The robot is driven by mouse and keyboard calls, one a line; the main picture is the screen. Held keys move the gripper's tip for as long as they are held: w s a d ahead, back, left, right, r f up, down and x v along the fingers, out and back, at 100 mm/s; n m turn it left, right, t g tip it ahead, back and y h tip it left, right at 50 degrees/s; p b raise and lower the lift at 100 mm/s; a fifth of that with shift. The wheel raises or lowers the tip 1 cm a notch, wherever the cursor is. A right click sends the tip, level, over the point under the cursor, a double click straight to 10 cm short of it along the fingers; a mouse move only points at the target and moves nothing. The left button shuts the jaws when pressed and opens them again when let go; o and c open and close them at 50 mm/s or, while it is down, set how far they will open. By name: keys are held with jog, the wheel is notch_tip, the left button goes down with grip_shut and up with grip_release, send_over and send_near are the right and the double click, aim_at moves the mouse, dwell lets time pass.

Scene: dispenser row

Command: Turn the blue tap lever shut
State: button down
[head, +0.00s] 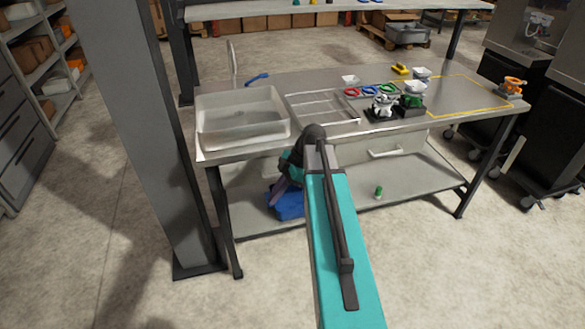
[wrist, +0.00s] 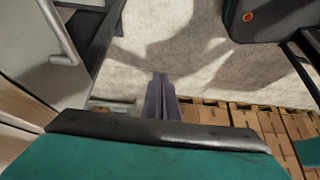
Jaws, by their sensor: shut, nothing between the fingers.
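A small blue lever-shaped piece (head: 257,78) shows at the back left of the metal table, behind the clear bin and right of a thin grey upright (head: 232,62). It looks like the blue tap lever, but it is too small to tell how it is mounted or turned. My gripper (head: 279,197) hangs low in front of the table, partly hidden by my arm and well away from the lever. In the wrist view my gripper (wrist: 160,97) has its fingers together and empty. The lever cannot be made out in the wrist view.
The clear bin (head: 215,143) stands at the table's left, with a divided tray (head: 305,97) beside it. Coloured rings (head: 370,90) and small devices (head: 384,105) stand right of that. A blue object (head: 289,207) sits on the lower shelf. A dark post (head: 135,130) rises at left.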

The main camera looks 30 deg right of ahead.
jog(key=s+a+f+m+g, duration=0.1)
jog(key=s+a+f+g, duration=0.2)
jog(key=s+a+f, duration=0.45)
jog(key=s+a+f+m+g, duration=0.15)
jog(key=s+a+f, duration=0.25)
jog(key=a+f, duration=0.7)
jog(key=s+f+m+g+h, duration=0.2)
jog(key=s+f+m+h, duration=0.4)
jog(key=s+f+m, duration=0.6)
jog(key=s+f, duration=0.4)
jog(key=s, duration=0.3)
jog(key=shift+s+a+f+g, duration=0.2)
jog(key=shift+s+f+g, duration=0.05)
jog(key=shift+f+g, duration=0.1)
